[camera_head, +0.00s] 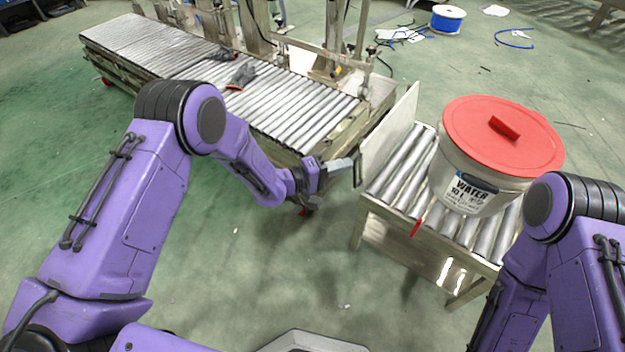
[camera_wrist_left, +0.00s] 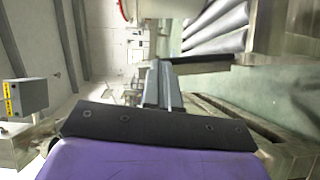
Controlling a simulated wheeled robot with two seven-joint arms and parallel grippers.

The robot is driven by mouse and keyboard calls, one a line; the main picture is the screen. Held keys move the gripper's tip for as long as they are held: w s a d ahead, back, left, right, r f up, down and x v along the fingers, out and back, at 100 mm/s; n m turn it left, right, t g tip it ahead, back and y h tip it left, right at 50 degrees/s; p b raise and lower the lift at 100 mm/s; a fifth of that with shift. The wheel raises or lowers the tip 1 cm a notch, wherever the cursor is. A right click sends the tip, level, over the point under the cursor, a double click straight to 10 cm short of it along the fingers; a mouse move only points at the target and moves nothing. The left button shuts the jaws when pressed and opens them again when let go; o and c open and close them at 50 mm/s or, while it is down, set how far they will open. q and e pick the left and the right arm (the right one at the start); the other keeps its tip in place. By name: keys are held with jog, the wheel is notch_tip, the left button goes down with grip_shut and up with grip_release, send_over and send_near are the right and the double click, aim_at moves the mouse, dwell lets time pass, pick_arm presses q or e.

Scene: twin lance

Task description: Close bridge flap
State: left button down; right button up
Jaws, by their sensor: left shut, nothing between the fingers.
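The bridge flap (camera_head: 388,138) is a pale flat panel. It stands raised, nearly upright, along the left edge of the short roller table, on the side facing the long roller conveyor (camera_head: 290,105). My left gripper (camera_head: 343,167) is at the gap between the two conveyors, just left of the flap's lower near corner. Its fingers are shut and empty; I cannot tell whether they touch the flap. The shut fingers also show in the left wrist view (camera_wrist_left: 162,85). My right arm comes in at the right, but its gripper is out of view.
A white water bucket (camera_head: 467,193) with a red lid (camera_head: 490,130) stands on the short roller table (camera_head: 405,235). Gloves (camera_head: 241,76) lie on the long conveyor. A blue cable spool (camera_head: 447,19) stands on the floor behind. The green floor in front is mostly clear.

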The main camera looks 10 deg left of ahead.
aim_at(354, 170)
pick_arm(q)
jog(key=shift+s+d+r+m+y+p, duration=0.2)
jog(key=shift+d+p, duration=0.2)
jog(key=shift+d, duration=0.15)
jog(key=shift+s+d+r+m+y+p, duration=0.1)
jog(key=shift+s+d+m+p, duration=0.1)
jog(key=shift+d+p, duration=0.35)
jog(key=shift+s+d+r+m+y+p, duration=0.1)
jog(key=shift+s+d+m+p, duration=0.15)
jog(key=shift+d, duration=0.35)
